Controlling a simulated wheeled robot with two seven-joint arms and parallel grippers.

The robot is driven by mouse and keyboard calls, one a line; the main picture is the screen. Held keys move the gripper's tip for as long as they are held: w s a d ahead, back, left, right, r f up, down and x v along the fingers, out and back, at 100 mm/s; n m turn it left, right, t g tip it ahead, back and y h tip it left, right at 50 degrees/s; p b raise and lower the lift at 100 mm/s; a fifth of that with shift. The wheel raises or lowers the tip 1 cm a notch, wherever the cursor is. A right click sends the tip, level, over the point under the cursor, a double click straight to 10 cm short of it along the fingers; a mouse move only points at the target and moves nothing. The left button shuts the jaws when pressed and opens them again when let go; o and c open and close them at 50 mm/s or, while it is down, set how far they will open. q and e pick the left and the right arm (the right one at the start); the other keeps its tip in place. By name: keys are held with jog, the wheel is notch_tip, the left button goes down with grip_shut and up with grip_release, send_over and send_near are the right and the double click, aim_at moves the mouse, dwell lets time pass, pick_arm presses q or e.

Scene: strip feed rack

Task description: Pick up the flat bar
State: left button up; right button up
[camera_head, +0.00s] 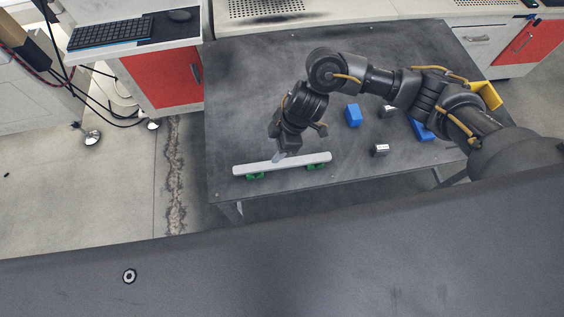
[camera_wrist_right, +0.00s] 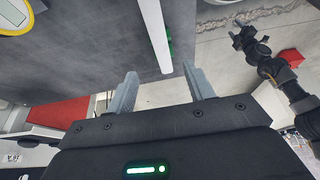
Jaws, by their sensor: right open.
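The flat bar (camera_head: 310,160) is long, light grey and straight. It lies across two green supports (camera_head: 255,177) near the front left edge of the dark table. My right gripper (camera_head: 279,157) points down close to the bar's middle in the head view. In the right wrist view, its two fingers (camera_wrist_right: 160,88) are apart with nothing between them. The bar (camera_wrist_right: 154,35) shows there beyond the fingertips, its end near the gap. A dark arm, likely my left, shows at the right of that view, its gripper (camera_wrist_right: 242,37) too small to read.
Right of the bar on the table (camera_head: 240,80) are a blue block (camera_head: 353,115), small grey blocks (camera_head: 380,150), another blue piece (camera_head: 421,131) and a yellow bin (camera_head: 487,96). The table's left and back parts are clear. A red-fronted cabinet (camera_head: 165,79) stands at left.

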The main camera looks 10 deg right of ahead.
send_over(262, 166)
jog(key=d, duration=0.3)
jog(key=f, duration=0.5)
jog(key=shift+a, duration=0.25)
jog(key=shift+p+x, duration=0.3)
jog(key=shift+x, duration=2.3)
jog(key=shift+d+f, duration=0.1)
jog(key=shift+d, duration=0.05)
grip_shut()
